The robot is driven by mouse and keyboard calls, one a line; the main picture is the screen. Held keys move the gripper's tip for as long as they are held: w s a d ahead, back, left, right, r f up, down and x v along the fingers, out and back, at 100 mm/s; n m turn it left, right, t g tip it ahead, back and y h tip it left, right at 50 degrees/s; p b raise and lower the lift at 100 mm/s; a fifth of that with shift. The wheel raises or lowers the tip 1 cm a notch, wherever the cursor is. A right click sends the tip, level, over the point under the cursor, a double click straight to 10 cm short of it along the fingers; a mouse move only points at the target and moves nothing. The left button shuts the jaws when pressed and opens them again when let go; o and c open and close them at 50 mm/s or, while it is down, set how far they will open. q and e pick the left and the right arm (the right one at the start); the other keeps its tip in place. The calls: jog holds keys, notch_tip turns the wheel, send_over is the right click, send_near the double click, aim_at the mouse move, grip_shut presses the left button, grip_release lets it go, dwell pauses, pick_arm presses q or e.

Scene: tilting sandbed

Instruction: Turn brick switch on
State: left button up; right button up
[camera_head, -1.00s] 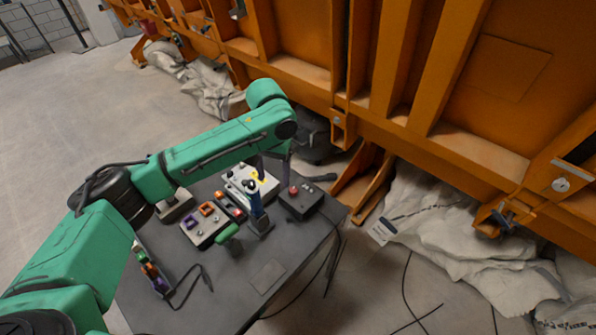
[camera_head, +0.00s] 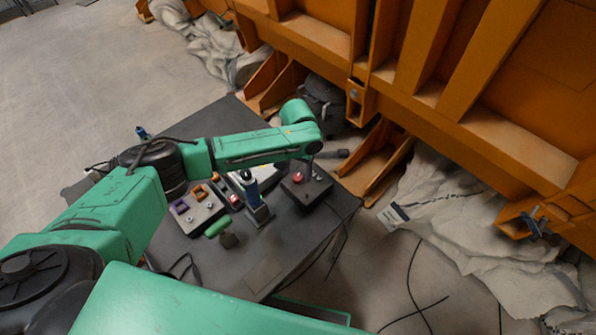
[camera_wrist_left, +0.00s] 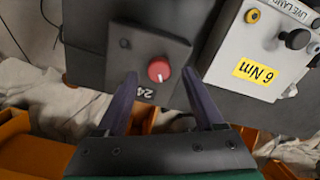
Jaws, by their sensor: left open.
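The switch with a round red knob (camera_wrist_left: 159,70) sits on a dark box (camera_wrist_left: 158,42) in the left wrist view. The knob has a white mark, and a partly covered label starting with "24" is beside it. I take this as the brick switch. In the head view the dark box (camera_head: 317,191) with its red knob (camera_head: 298,177) is at the table's right side. My left gripper (camera_wrist_left: 160,73) is open, its two fingers apart on either side of the knob; contact is not visible. In the head view the arm covers most of this gripper. My right gripper is not in view.
A pale box (camera_wrist_left: 245,62) with a "6 Nm" label is beside the switch. On the dark table (camera_head: 262,272) stand a blue-handled device (camera_head: 252,190), a grey panel (camera_head: 203,218) and a green-handled item (camera_head: 217,227). The orange frame (camera_head: 480,125) rises behind.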

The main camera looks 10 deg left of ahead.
pick_arm(q)
jog(key=shift+f, duration=0.5)
jog(key=shift+s+f, duration=0.1)
jog(key=shift+s, duration=0.15)
grip_shut()
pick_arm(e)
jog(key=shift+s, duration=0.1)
